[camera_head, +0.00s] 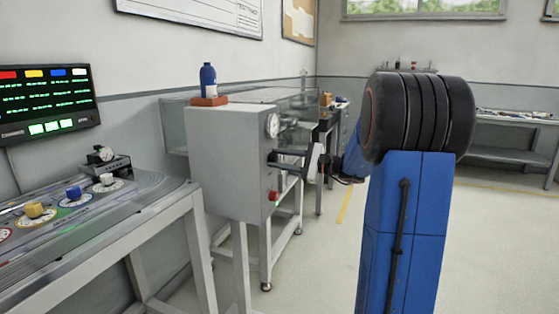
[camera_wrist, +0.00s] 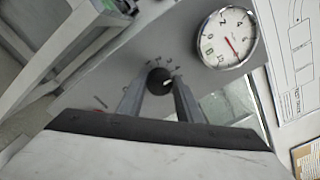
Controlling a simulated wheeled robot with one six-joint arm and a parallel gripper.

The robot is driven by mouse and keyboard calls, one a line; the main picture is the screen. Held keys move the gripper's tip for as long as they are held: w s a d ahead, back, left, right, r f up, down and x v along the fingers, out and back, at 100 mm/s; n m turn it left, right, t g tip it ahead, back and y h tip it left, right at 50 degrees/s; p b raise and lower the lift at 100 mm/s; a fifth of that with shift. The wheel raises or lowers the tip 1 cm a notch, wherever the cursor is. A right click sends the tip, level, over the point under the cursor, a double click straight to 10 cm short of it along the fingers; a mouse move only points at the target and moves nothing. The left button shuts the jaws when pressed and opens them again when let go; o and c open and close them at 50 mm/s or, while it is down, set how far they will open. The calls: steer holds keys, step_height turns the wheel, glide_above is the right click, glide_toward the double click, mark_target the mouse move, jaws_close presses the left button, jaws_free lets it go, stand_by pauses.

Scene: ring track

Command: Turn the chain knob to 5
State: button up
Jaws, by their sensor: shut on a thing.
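The chain knob (camera_wrist: 158,80) is a round black knob with a small white mark, on the grey face of a cabinet (camera_wrist: 120,75). My gripper (camera_wrist: 160,88) is shut on the knob, one finger on each side. Small marks ring the knob but are too small to read for certain. A round white dial (camera_wrist: 228,37) with a red needle sits beside the knob. In the head view, my gripper (camera_head: 276,160) reaches the right face of the grey cabinet (camera_head: 220,150), below the dial (camera_head: 272,125); the knob is hard to make out there.
A red button (camera_head: 274,196) sits on the cabinet face below my gripper. A blue bottle (camera_head: 208,80) stands on the cabinet top. A control bench (camera_head: 150,215) with coloured knobs and a screen (camera_head: 45,102) are at left. The floor at right is clear.

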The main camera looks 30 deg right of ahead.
steer(key=shift+m, duration=2.4)
steer(key=o, duration=1)
steer(key=shift+o, duration=0.2)
steer(key=shift+d, duration=0.1)
steer(key=v, duration=1.7)
steer(key=shift+s+d, duration=0.15)
